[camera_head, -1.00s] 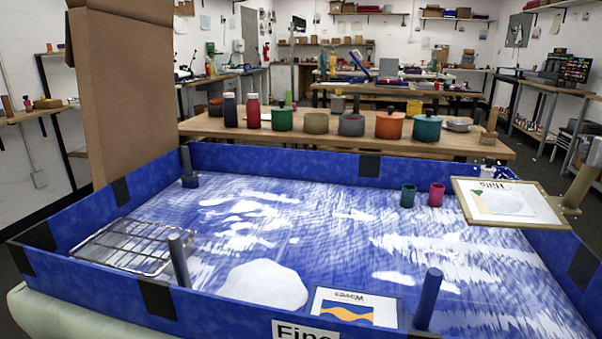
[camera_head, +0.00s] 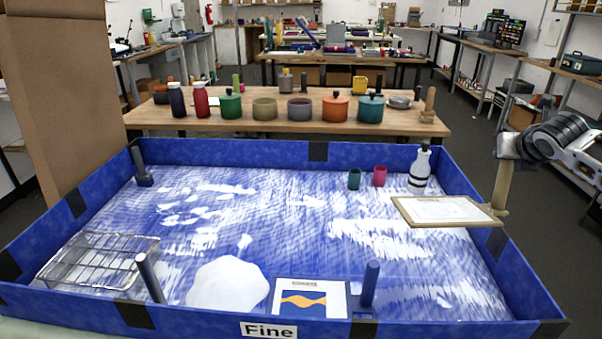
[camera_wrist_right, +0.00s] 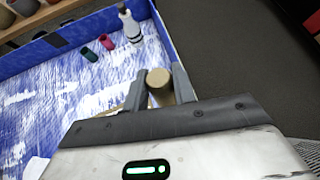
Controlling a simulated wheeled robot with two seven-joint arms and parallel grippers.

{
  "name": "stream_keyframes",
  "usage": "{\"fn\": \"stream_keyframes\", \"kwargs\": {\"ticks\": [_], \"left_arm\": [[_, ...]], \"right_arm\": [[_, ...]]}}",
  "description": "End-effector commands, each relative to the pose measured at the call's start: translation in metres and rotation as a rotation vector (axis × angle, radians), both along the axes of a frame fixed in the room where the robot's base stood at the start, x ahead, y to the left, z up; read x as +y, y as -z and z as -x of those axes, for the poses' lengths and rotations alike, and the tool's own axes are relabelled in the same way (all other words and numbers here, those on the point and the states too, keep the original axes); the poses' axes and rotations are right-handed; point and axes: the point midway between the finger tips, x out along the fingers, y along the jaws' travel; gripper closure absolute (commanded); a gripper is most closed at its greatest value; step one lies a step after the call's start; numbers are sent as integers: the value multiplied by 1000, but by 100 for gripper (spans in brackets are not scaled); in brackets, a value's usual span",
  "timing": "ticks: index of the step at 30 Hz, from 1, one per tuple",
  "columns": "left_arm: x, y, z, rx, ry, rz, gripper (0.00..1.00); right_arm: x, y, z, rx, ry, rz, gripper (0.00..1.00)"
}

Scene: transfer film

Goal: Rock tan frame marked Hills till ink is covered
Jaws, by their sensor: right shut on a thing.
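The tan frame (camera_head: 402,203) holds a pale sheet; its lettering is too small to read now. It lies nearly level over the right part of the blue-walled tray, apparently above its floor. A wooden handle (camera_head: 503,183) rises from its right end. My right gripper (camera_head: 508,147) is shut on this handle. In the right wrist view, the fingers (camera_wrist_right: 160,86) flank the handle's round end (camera_wrist_right: 158,79), and my gripper hides most of the frame. The tray floor (camera_head: 290,232) is streaked blue and white. My left gripper is not in view.
A wire rack (camera_head: 85,270), white blob (camera_head: 228,286), Waves frame (camera_head: 312,300) and grey-blue posts (camera_head: 150,277) occupy the front. The middle is open.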

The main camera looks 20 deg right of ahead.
Motion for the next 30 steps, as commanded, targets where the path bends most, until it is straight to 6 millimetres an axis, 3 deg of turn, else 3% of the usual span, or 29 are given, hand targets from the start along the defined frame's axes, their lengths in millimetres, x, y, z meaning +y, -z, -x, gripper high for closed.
{"fn": "stream_keyframes", "kwargs": {"ticks": [5, 10, 16, 30], "left_arm": [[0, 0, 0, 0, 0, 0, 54], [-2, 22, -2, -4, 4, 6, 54], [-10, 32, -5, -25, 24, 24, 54], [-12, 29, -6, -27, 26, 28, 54]], "right_arm": [[0, -1, 0, -4, 0, 1, 100], [-1, 9, 1, -67, 2, 23, 100], [-1, 7, 1, -188, 2, 57, 100], [-1, -2, 0, -222, 1, 62, 100]]}}
